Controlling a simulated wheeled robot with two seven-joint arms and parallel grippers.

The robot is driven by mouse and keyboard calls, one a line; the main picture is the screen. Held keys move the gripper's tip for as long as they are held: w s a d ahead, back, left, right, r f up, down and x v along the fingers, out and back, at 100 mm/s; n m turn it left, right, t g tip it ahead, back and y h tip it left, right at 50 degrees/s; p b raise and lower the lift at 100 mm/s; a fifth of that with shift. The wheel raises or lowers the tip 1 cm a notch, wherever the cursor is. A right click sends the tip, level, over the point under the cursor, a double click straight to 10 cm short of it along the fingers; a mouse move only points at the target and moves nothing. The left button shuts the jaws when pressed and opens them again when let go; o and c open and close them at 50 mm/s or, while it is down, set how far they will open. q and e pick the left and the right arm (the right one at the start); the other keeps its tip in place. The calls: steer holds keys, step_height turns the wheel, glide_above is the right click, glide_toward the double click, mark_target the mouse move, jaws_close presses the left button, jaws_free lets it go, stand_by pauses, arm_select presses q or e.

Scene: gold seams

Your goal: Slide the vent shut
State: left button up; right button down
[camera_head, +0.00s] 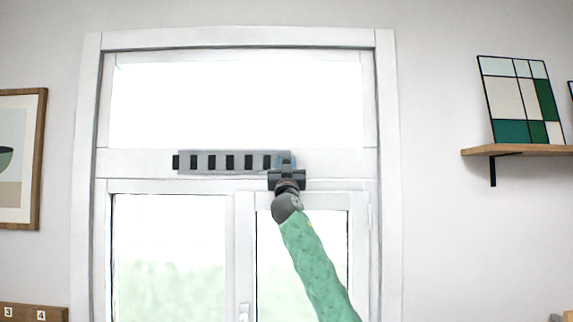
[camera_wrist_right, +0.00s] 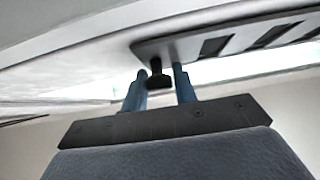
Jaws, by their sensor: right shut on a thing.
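The vent (camera_head: 220,169) is a long grey strip with several black slots, set in the white rail between the upper and lower window panes. A black part shows at its left end. In the right wrist view the vent plate (camera_wrist_right: 190,46) is seen from below, with dark slots to the right and a small black knob (camera_wrist_right: 157,79) hanging under it. My right gripper (camera_head: 287,162) is at the vent's right end, and its blue fingers (camera_wrist_right: 158,85) are on either side of the knob, shut on it. In the head view the gripper hides the knob. My left gripper is not in view.
The white window frame (camera_head: 386,120) surrounds the vent, and a window handle (camera_head: 244,311) is below. A wooden shelf (camera_head: 520,150) with a patterned panel (camera_head: 515,100) is on the right wall. A framed picture (camera_head: 36,150) hangs at left. The rail left of the vent is clear.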

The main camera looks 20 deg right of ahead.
steer(key=shift+a+f+b, duration=0.15)
steer(key=shift+a+b, duration=0.15)
steer(key=shift+b, duration=0.2)
steer(key=shift+w+a+b, duration=0.2)
steer(key=shift+a+b, duration=0.35)
steer(key=shift+w+a+b, duration=0.2)
steer(key=shift+a+b, duration=0.35)
steer(key=shift+w+a, duration=0.1)
steer(key=shift+a, duration=0.1)
steer(key=shift+d, duration=0.1)
steer(key=c, duration=1.5)
jaws_free()
steer(key=o, duration=0.3)
steer(key=shift+a, duration=0.3)
